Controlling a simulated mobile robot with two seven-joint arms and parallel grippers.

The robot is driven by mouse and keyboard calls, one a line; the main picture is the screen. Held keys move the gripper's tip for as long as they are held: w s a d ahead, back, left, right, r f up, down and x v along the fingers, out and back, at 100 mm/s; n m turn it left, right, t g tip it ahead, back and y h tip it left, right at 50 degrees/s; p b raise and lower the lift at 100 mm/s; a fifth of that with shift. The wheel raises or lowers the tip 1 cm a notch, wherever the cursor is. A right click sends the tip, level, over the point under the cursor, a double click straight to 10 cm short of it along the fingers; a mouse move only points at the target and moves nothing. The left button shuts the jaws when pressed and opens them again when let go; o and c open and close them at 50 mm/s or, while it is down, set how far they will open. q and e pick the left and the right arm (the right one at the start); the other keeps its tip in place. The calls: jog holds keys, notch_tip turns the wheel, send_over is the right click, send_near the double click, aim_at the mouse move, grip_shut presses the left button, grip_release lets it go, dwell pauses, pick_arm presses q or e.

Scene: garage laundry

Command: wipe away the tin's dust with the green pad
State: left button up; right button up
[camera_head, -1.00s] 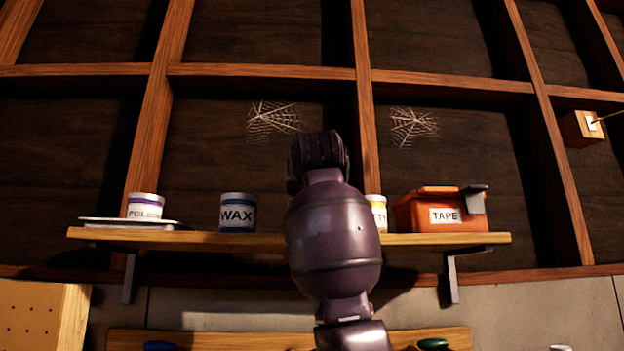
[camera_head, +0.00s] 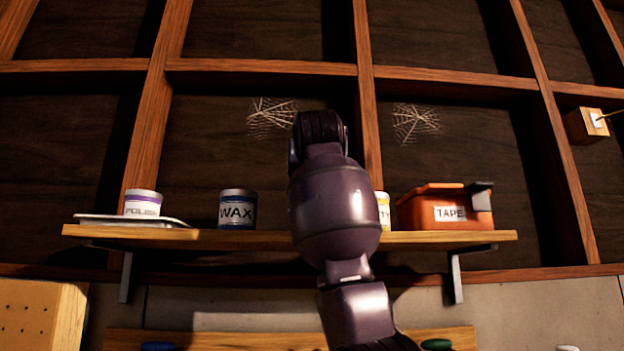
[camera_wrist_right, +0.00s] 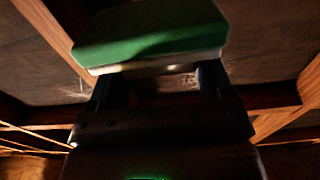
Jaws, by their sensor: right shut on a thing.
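The green pad (camera_wrist_right: 150,32) shows in the right wrist view, at the tips of my right gripper (camera_wrist_right: 155,74), which is shut on it. In the head view my right arm stands up in front of the shelf and hides its gripper and the pad. On the shelf stand a POLISH tin (camera_head: 142,204) with a purple band, a blue-banded WAX tin (camera_head: 238,210) and a yellow-banded tin (camera_head: 384,211), half hidden behind my arm. I cannot make out dust on any tin. My left gripper is not in view.
The wooden shelf (camera_head: 270,240) carries a flat pale tray (camera_head: 110,219) at left and an orange TAPE box (camera_head: 440,208) at right. Two cobwebs (camera_head: 270,117) (camera_head: 416,122) hang on the dark wall panels above. Wooden beams frame the panels.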

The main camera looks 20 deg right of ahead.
jog(key=shift+r, duration=0.3)
jog(key=shift+w+d+r, duration=0.1)
jog(key=shift+w+r, duration=0.05)
jog(key=shift+w, duration=0.1)
jog(key=shift+s+r, duration=0.15)
jog(key=shift+s, duration=0.05)
jog(key=shift+w+r, duration=0.1)
jog(key=shift+r, duration=1.35)
